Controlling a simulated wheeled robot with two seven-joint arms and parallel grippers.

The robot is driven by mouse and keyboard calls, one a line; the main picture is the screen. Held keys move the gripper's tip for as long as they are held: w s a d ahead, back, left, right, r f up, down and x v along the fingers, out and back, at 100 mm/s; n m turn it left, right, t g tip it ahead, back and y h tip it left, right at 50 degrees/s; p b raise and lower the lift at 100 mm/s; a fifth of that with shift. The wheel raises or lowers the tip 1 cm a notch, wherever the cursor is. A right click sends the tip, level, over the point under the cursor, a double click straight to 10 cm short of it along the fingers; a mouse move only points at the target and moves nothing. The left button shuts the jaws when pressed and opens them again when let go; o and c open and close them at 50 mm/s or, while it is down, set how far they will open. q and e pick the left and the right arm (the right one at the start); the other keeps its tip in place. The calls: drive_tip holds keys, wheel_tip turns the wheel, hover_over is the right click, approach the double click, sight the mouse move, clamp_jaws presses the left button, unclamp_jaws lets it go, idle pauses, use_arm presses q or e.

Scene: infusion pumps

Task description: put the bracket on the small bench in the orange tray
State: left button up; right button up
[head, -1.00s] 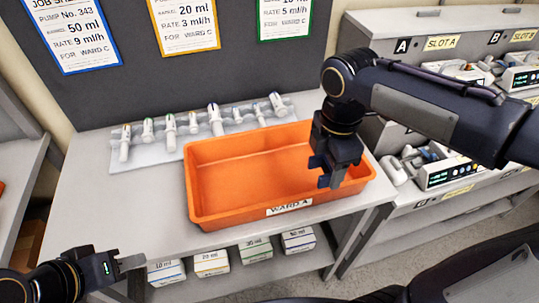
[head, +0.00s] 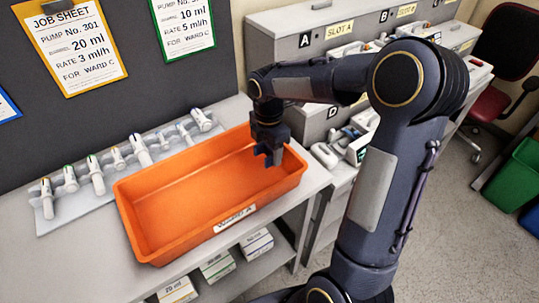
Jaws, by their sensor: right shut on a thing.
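The orange tray (head: 165,240) stands on the bench, with a white "WARD A" label on its front wall. My right gripper (head: 270,157) points down over the right end of the tray. It is shut on a small dark blue piece, which I take to be the bracket (head: 262,150). The fingers hide much of this piece, so its full shape is not clear. It appears within the tray's outline, and I cannot tell whether it touches the tray. My left gripper is out of view.
A pale mat (head: 78,218) with several white clamp-like parts lies behind the tray. Small boxes (head: 217,266) sit on the shelf below. A grey slotted unit (head: 280,55) stands at the right. A red chair (head: 505,55) and green bin (head: 518,175) are farther right.

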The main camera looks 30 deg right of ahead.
sight(270, 157)
drive_tip(key=shift+w+d+f, duration=0.15)
drive_tip(key=shift+f, duration=0.1)
drive_tip(key=shift+w+d+f, duration=0.1)
drive_tip(key=shift+f, duration=0.8)
drive_tip(key=shift+w+d+f, duration=0.1)
drive_tip(key=shift+f, duration=0.8)
drive_tip(key=shift+f, duration=0.2)
drive_tip(key=o, duration=1)
drive_tip(key=shift+o, duration=0.2)
drive_tip(key=shift+r, duration=0.15)
